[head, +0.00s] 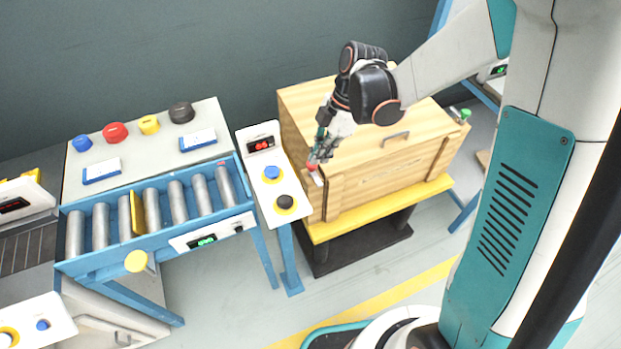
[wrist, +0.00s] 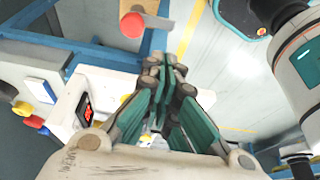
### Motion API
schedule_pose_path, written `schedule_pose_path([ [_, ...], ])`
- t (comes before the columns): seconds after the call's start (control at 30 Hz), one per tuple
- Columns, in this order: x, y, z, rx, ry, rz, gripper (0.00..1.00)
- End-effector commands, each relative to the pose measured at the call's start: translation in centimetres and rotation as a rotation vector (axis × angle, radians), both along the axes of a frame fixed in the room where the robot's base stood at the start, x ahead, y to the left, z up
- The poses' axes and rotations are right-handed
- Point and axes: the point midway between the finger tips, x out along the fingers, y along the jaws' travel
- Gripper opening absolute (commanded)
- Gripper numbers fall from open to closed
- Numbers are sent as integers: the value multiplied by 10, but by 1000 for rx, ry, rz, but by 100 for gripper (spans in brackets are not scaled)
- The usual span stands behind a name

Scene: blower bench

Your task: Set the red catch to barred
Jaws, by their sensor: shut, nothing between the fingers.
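The red catch (head: 312,167) shows in the head view as a small red piece at the left front corner of the wooden crate, beside a small white plate. My gripper (head: 318,158) reaches down right at it and partly hides it. In the wrist view, a round red knob (wrist: 131,25), seemingly this catch, lies beyond and left of my fingertips (wrist: 166,66), apart from them in the picture. The fingers are shut and empty. I cannot tell whether they touch the catch, or its setting.
The wooden crate (head: 375,185) stands on a yellow-edged stand. A narrow panel (head: 268,190) with a red display, blue button and black button stands close to its left. A blue roller conveyor (head: 160,225) is further left. Open floor (head: 345,285) lies in front.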

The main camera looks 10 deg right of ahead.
Motion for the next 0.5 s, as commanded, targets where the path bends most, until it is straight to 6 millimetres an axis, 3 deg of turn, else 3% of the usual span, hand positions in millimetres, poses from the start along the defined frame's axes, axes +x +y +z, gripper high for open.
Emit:
schedule_pose_path([
  [0.27, -1, 3, -10, -1, 0, 0, 0],
  [0.5, -4, 15, -48, -1, -1, 0, 0],
])
